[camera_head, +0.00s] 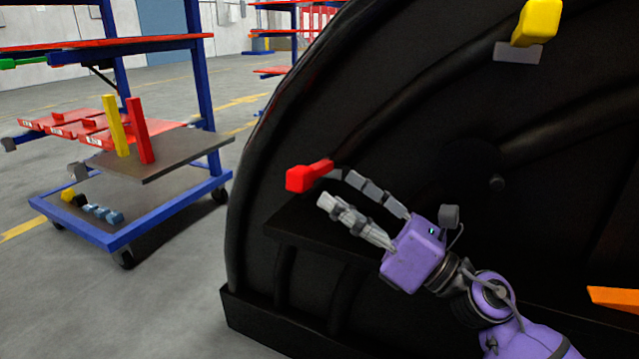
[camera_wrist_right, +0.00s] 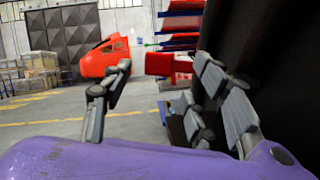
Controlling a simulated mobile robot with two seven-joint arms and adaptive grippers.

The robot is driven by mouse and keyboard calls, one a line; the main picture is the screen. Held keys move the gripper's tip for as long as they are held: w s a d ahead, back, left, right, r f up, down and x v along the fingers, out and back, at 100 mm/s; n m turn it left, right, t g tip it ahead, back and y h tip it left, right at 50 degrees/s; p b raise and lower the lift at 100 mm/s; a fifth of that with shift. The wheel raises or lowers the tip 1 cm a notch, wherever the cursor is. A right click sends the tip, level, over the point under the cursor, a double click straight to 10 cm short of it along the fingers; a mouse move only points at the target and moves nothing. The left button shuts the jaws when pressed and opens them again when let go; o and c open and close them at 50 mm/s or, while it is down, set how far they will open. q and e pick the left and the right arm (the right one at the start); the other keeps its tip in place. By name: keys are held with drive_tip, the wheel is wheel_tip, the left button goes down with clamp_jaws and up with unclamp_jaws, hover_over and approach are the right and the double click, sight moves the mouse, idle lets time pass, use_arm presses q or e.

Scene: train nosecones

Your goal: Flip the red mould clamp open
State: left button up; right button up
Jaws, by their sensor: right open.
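The red mould clamp (camera_head: 308,177) is a short red handle on the left part of the big black mould. My right gripper (camera_head: 326,188) is open beside it, with its upper finger close behind the handle and its lower finger below and in front. I cannot tell whether a finger touches it. In the right wrist view the red clamp (camera_wrist_right: 165,65) shows between the spread fingers of the right gripper (camera_wrist_right: 156,82), nearer the right-hand fingers. My left gripper is not in view.
The black mould (camera_head: 400,110) fills the right side, with a ledge below the clamp. A yellow clamp (camera_head: 537,22) sits high on it, and an orange part (camera_head: 612,298) shows at lower right. A blue trolley (camera_head: 130,235) with red parts stands left on open floor.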

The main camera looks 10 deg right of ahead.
drive_tip(key=shift+v, duration=2.35)
